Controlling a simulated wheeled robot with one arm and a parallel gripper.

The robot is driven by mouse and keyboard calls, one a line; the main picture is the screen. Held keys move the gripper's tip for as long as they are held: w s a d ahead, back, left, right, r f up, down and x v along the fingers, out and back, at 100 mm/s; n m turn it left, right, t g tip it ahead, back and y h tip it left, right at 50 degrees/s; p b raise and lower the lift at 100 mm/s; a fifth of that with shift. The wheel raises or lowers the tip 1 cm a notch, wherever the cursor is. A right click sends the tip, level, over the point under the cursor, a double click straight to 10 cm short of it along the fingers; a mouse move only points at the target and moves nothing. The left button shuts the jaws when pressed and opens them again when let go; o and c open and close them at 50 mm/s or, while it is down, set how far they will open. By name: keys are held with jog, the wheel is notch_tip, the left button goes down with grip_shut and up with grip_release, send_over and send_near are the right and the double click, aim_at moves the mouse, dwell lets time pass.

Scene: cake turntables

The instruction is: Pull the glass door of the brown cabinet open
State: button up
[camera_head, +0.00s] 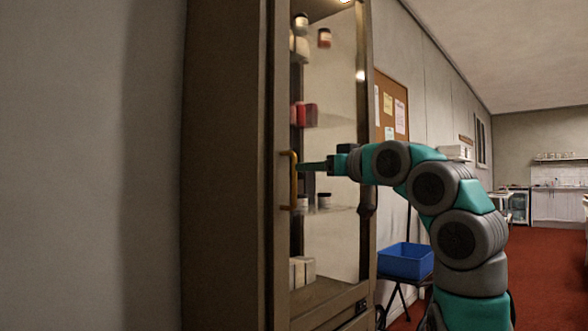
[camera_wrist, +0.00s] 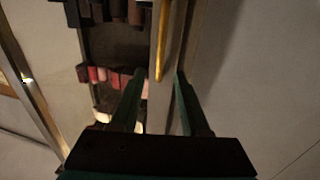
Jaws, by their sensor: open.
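The tall brown cabinet (camera_head: 225,160) stands left of centre in the head view. Its glass door (camera_head: 340,100) looks shut, and shelves with jars show through the pane. A vertical brass handle (camera_head: 294,182) is on the door's left frame; in the wrist view the handle (camera_wrist: 163,40) runs down from the top edge. My gripper (camera_head: 301,166) is level with the handle's upper part and very close to it. In the wrist view my gripper (camera_wrist: 159,72) is open, with the handle's lower end lined up between the fingertips. Contact cannot be told.
A blue bin (camera_head: 405,261) sits on a stand right of the cabinet, behind my arm. A cork board (camera_head: 391,105) hangs on the wall beyond. A plain wall is at the left, and open red floor (camera_head: 550,265) lies to the right.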

jog(key=shift+p+x, duration=0.6)
jog(key=shift+x, duration=3)
jog(key=shift+c, duration=0.4)
grip_shut()
